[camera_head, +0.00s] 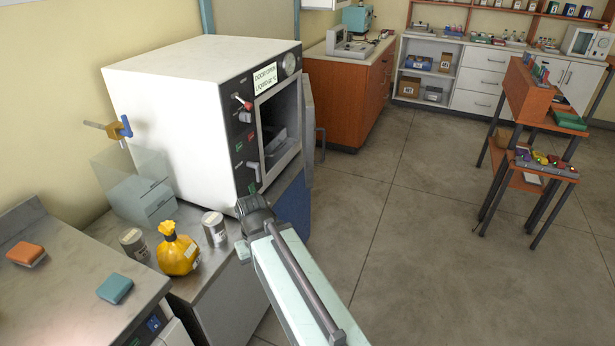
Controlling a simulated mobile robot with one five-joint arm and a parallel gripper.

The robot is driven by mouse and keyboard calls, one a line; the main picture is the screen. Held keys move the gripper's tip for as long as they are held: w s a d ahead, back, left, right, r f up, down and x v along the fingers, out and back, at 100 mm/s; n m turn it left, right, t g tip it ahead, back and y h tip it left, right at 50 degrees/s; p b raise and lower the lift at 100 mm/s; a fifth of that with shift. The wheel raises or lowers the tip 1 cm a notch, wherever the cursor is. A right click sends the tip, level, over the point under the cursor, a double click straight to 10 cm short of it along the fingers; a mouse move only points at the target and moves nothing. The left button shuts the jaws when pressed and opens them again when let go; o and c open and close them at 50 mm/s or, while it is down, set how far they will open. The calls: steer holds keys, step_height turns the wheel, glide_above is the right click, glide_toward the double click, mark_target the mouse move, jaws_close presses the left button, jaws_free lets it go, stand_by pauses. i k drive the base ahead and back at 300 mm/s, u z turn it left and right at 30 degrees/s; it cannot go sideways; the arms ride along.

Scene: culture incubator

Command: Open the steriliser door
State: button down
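The steriliser (190,90) is a large white box with a dark front panel, standing on the counter at the left. Its door (308,125) stands open, swung outward at the right edge of the front, with a handle (321,145) on its outer side. The dark chamber (280,120) is visible, with something grey inside. My arm reaches up from the bottom of the view. My gripper (252,212) is in front of and below the steriliser's front panel, apart from the door. Its fingers are dark and small, and I cannot tell whether they are open.
A yellow tied bag (177,252) and two grey canisters (214,228) (134,244) stand on the counter left of my gripper. An orange cabinet (350,95) is beyond the door. A shelf stand (540,130) is at the right. The floor (420,230) between is clear.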

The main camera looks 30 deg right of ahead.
mark_target(309, 129)
steer(key=u, duration=0.05)
steer(key=k, duration=0.3)
steer(key=u, duration=3.25)
steer(key=k, duration=1.75)
steer(key=z, duration=1.05)
steer(key=i, duration=1)
